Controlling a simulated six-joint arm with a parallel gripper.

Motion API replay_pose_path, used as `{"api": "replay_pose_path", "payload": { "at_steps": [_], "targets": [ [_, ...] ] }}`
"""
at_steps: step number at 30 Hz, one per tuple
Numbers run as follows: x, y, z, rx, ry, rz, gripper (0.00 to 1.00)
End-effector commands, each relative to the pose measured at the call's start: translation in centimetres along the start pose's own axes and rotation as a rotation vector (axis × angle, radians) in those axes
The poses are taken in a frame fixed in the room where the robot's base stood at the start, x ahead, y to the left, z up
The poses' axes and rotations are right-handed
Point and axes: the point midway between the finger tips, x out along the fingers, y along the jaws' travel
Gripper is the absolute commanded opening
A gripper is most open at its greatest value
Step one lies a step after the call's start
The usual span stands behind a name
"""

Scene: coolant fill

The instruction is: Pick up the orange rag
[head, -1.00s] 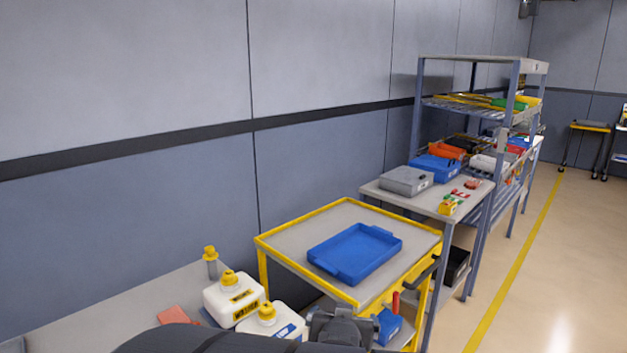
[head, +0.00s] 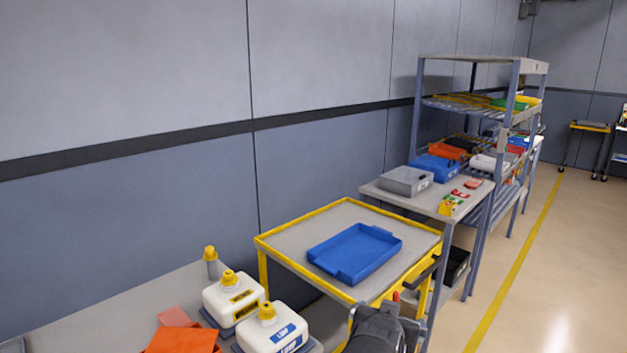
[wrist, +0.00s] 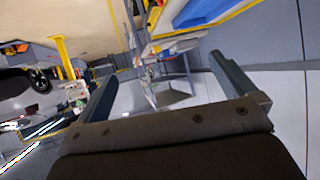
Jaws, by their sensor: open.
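A bright orange, flat, cloth-like piece (head: 182,341) lies on the grey bench at the bottom left of the head view, cut off by the frame edge. A paler salmon-orange flat piece (head: 172,317) lies just behind it. I cannot tell for certain which is the rag. My gripper (wrist: 162,73) is open and empty in the wrist view, with both fingers apart. In the head view my dark wrist (head: 378,328) is at the bottom, right of the bottles and well away from both orange pieces. The wrist view shows neither piece.
Two white bottles with yellow caps (head: 233,298) (head: 271,331) stand right of the orange pieces. A small grey yellow-capped bottle (head: 211,263) stands behind. A yellow-edged cart (head: 290,236) holds a blue tray (head: 318,248). Bare bench (head: 110,312) lies to the left.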

Motion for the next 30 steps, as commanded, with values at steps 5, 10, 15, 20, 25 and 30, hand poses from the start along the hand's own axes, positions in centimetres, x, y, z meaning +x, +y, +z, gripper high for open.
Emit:
{"api": "replay_pose_path", "payload": {
  "at_steps": [5,10,15,20,25,30],
  "targets": [
    [0.0,0.0,0.0,0.0,0.0,-0.001,0.87],
    [0.0,0.0,0.0,-0.001,0.0,-0.001,0.87],
    [1.4,-1.8,-1.0,-0.03,-0.04,-0.034,0.87],
    [5.1,-8.1,-3.2,-0.129,-0.17,-0.13,0.87],
    [8.3,-17.6,-4.6,-0.28,-0.341,-0.248,0.87],
    [9.4,-28.0,-4.2,-0.451,-0.503,-0.354,0.87]
  ]
}}
